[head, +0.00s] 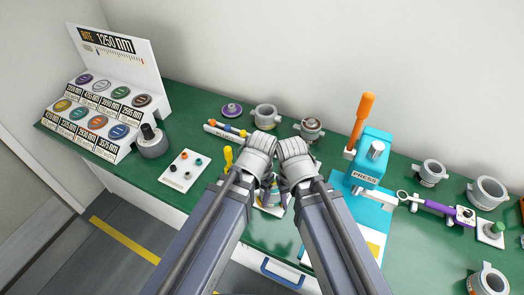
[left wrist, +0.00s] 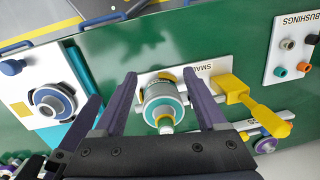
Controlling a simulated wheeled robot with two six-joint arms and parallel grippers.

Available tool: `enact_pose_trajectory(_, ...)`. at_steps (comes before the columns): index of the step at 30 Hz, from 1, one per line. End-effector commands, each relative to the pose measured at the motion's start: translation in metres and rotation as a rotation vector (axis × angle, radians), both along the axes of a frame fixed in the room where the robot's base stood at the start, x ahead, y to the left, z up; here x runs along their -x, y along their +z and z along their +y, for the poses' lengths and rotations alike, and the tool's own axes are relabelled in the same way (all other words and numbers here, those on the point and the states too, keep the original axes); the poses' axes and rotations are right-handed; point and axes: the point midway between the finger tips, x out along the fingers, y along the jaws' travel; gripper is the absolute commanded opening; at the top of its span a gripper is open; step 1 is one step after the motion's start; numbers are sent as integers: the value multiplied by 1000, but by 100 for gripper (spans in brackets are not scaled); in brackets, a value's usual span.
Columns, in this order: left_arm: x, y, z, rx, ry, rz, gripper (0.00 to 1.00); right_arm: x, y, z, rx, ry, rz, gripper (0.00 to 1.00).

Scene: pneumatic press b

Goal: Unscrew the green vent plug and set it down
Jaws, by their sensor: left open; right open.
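A metal cylinder (left wrist: 160,100) with a teal band stands between the open fingers of my left gripper (left wrist: 160,78) in the left wrist view. A small green-and-white tip (left wrist: 166,127) sits at its near end and may be the green vent plug. The fingers are apart on either side of the cylinder, and I cannot tell whether they touch it. In the head view my left gripper (head: 258,150) and open right gripper (head: 294,153) are close together, largely hiding the cylinder (head: 272,196).
A blue press (head: 370,163) with an orange lever (head: 361,118) stands to the right. A white plate of bushings (head: 180,171) lies to the left, and a yellow-handled tool (left wrist: 250,105) is beside the cylinder. Metal housings and tools line the back and right of the green bench.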

Motion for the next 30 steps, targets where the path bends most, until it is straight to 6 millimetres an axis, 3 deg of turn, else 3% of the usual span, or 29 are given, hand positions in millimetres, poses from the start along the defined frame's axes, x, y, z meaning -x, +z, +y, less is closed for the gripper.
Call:
enact_pose_trajectory(1, -14, 11, -6, 11, -91, 7, 74, 0, 11, 0, 0, 0, 0, 50)
enact_pose_trajectory(9, -69, 40, -31, 69, -727, 30, 74, 0, 41, 0, 0, 1, 0, 50)
enact_pose_trajectory(15, -91, 51, -46, 91, -1063, 35, 74, 0, 52, 0, 0, 2, 0, 50)
enact_pose_trajectory(21, -97, 53, -52, 96, -1195, 37, 74, 0, 54, 0, 0, 2, 0, 50)
enact_pose_trajectory(30, -97, 46, -52, 97, -1202, 37, 74, 0, 47, 0, 0, 2, 0, 50)
